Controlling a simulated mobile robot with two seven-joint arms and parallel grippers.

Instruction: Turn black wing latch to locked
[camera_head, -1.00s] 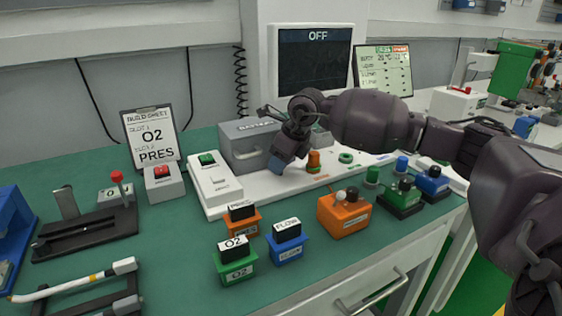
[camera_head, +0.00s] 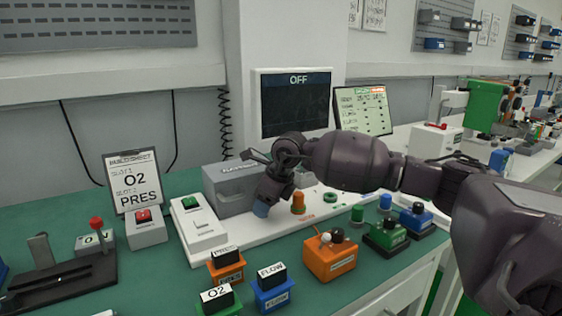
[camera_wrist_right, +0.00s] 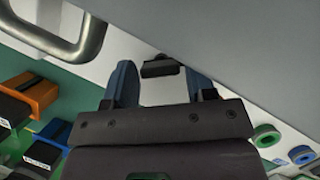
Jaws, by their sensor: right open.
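A small black piece (camera_wrist_right: 160,66), which looks like the wing latch, shows in the right wrist view against a white surface beside a grey panel (camera_wrist_right: 250,45). Its locked or unlocked position cannot be told. My right gripper (camera_wrist_right: 162,84) is open, its two blue fingertips apart, with the black piece just beyond and between them; no contact shows. In the head view my right gripper (camera_head: 261,208) points down at the front of the grey box (camera_head: 229,192), and it hides the latch there. My left gripper is not in view.
A metal bar handle (camera_wrist_right: 80,35) is at the wrist view's upper left. The white base (camera_head: 205,240) carries an orange knob (camera_head: 298,203) right of the gripper. Orange (camera_head: 330,258), green and blue blocks stand in front. A screen (camera_head: 293,103) reading OFF stands behind.

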